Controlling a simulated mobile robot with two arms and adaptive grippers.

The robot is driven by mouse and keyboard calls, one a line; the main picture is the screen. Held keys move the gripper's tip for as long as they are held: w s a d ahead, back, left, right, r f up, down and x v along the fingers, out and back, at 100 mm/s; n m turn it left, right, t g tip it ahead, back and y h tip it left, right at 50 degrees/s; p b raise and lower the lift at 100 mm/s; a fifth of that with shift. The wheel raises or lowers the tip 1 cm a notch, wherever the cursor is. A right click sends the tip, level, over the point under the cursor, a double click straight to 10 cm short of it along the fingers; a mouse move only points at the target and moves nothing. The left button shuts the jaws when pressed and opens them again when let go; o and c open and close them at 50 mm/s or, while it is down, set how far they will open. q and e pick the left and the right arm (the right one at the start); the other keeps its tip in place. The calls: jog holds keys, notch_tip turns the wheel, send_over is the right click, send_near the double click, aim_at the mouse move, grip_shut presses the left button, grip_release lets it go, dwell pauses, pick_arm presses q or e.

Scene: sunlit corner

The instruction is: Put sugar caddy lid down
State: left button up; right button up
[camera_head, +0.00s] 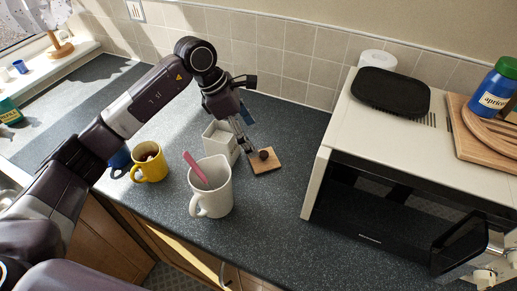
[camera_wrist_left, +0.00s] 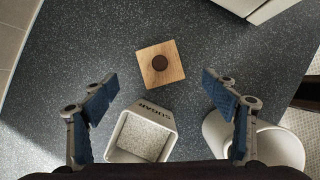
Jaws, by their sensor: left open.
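The sugar caddy lid (camera_head: 266,167) is a square wooden plate with a dark round knob. It lies flat on the dark countertop, and it also shows in the left wrist view (camera_wrist_left: 174,73). The sugar caddy (camera_head: 221,141), a pale square pot lettered "SUGAR", stands uncovered beside it with pale contents; its rim shows in the left wrist view (camera_wrist_left: 167,119). My left gripper (camera_head: 250,148) is above the lid and caddy. In the left wrist view its fingers (camera_wrist_left: 160,88) are wide apart, with the lid between and below them, untouched. My right gripper is not clearly seen.
A white jug (camera_head: 213,190) with a pink utensil stands near the caddy. A yellow mug (camera_head: 150,165) and a blue mug (camera_head: 119,159) are to the left. A white microwave (camera_head: 335,130) stands right of the lid. The counter between lid and microwave is clear.

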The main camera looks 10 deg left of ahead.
pick_arm(q)
jog(key=shift+v, duration=1.5)
